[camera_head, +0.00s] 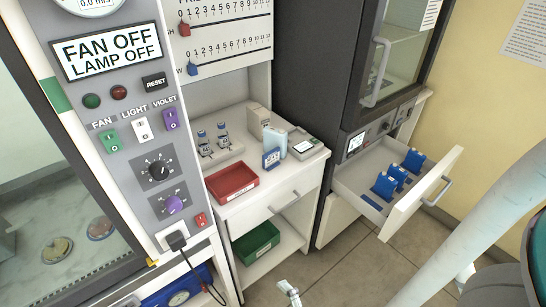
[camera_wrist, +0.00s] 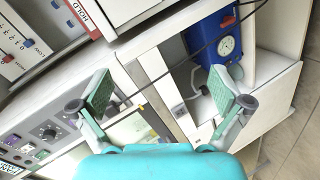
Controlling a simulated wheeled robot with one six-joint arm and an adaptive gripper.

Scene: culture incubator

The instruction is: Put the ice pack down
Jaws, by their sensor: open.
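My gripper (camera_wrist: 160,92) is open in the wrist view, its two green-padded fingers wide apart with nothing between them. No ice pack is in its grasp. A pale blue, flat-sided block (camera_head: 275,141) stands on the white counter (camera_head: 283,190) in the head view; it may be the ice pack, but I cannot tell for sure. Several blue objects stand in the open white drawer (camera_head: 431,184), among them one at the front (camera_head: 384,186) and one at the back (camera_head: 413,161); what they are is unclear.
A red tray (camera_head: 232,182), small bottles (camera_head: 222,134) and a grey device (camera_head: 304,146) are on the counter. A green bin (camera_head: 255,243) is on the shelf below. A blue unit with a gauge (camera_wrist: 208,47) and a loose cable are near my fingers. The floor (camera_head: 345,270) is clear.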

